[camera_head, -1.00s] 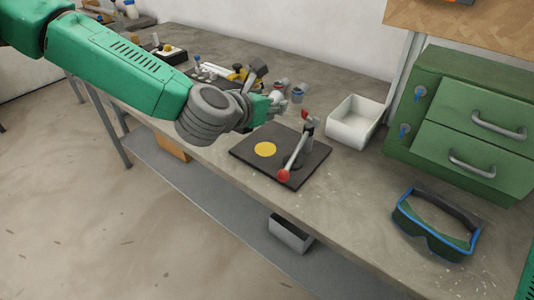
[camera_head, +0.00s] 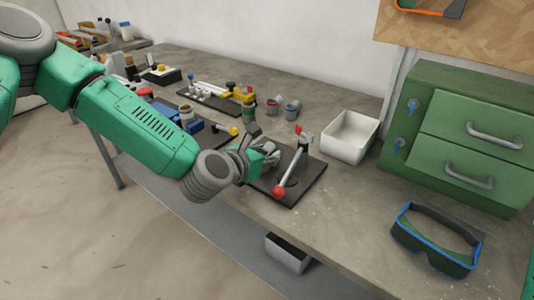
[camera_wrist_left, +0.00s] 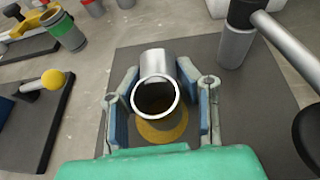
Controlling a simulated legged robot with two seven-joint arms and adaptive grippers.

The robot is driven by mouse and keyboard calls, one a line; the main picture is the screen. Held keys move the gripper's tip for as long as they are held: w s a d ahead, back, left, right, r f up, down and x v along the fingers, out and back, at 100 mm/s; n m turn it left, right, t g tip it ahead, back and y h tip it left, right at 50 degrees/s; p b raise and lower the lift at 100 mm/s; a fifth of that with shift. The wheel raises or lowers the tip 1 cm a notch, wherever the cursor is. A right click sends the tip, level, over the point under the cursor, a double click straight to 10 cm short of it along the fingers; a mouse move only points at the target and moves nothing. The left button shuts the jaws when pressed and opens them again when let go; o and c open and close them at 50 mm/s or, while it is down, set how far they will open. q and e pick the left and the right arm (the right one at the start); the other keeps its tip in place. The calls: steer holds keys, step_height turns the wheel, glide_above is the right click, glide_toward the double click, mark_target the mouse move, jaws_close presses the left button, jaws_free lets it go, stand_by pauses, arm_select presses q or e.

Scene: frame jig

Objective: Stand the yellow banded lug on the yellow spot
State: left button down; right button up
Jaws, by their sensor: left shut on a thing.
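My left gripper (camera_head: 264,158) is over the left part of the dark plate (camera_head: 308,178) and hides the yellow spot in the head view. In the left wrist view its two fingers (camera_wrist_left: 162,108) are on either side of a grey metal tube-like lug (camera_wrist_left: 158,64), and the gripper is shut on it. The lug's open end faces the wrist camera. No yellow band shows on its visible side. The yellow spot (camera_wrist_left: 162,132) shows partly below the lug. I cannot tell whether the lug touches the plate. My right gripper is not in view.
A red-handled lever clamp (camera_head: 291,168) stands on the plate, just right of my gripper. Banded cans (camera_head: 292,108) stand behind it. A white bin (camera_head: 350,136), green drawers (camera_head: 462,140) and goggles (camera_head: 437,238) are to the right. Blue tooling (camera_head: 170,112) lies left.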

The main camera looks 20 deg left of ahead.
arm_select(q)
steer(key=c, duration=1.6)
jaws_free()
steer(key=shift+a+f, duration=0.1)
steer(key=shift+f, duration=0.1)
steer(key=o, duration=0.4)
steer(key=shift+a, duration=0.15)
steer(key=shift+o, duration=0.2)
steer(key=shift+a, duration=0.15)
steer(key=shift+r, duration=0.15)
steer(key=shift+s+r, duration=0.15)
steer(key=shift+s, duration=0.05)
steer(key=p+v, duration=0.1)
steer(key=v, duration=0.9)
steer(key=shift+s+r, duration=0.1)
steer(key=shift+s, duration=0.25)
steer(key=shift+s+r, duration=0.15)
steer(key=shift+s, duration=0.25)
